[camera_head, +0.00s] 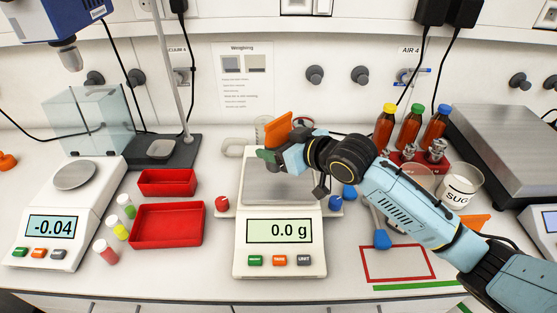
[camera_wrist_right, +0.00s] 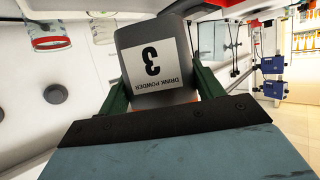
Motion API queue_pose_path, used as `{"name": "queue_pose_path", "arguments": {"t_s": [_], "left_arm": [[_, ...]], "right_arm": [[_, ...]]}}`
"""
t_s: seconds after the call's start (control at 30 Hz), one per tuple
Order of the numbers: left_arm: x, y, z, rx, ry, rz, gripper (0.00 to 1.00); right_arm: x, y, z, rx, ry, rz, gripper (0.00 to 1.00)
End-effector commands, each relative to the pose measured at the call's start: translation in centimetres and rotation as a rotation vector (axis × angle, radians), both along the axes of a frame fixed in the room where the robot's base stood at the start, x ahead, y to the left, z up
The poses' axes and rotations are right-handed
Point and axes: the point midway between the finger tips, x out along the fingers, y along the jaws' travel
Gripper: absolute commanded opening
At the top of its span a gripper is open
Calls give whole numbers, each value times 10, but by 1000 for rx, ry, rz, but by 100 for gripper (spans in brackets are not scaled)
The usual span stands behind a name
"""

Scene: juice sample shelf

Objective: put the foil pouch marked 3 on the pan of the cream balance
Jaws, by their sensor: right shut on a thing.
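The foil pouch marked 3 shows in the right wrist view (camera_wrist_right: 150,45), grey with an orange end and a white label reading "3 DRINK POWDER". In the head view its orange part (camera_head: 279,128) stands up at my right gripper. My right gripper (camera_head: 270,155) is shut on the pouch, over the back part of the cream balance's pan (camera_head: 285,190). The cream balance (camera_head: 280,262) is in the middle of the bench and its display reads 0.0 g. My gripper and wrist hide part of the pouch and the pan's back edge. My left gripper is out of view.
Left are a second balance (camera_head: 47,228) reading -0.04, two red trays (camera_head: 167,226) and several small capped vials. A red knob (camera_head: 222,203) and a blue knob (camera_head: 335,203) flank the pan. Bottles (camera_head: 385,128) and a sugar tub (camera_head: 461,185) stand near my right arm.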

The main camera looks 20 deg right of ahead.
Motion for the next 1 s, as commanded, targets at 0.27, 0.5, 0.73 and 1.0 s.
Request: {"name": "queue_pose_path", "arguments": {"t_s": [0.27,0.5,0.73,1.0], "left_arm": [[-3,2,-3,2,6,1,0],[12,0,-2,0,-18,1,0],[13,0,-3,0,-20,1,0],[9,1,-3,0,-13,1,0]], "right_arm": [[0,0,-27,1,-1,-1,37],[0,0,-42,0,-6,-1,37],[0,0,-45,1,-4,-1,37],[0,0,-46,0,-2,-1,88]]}}
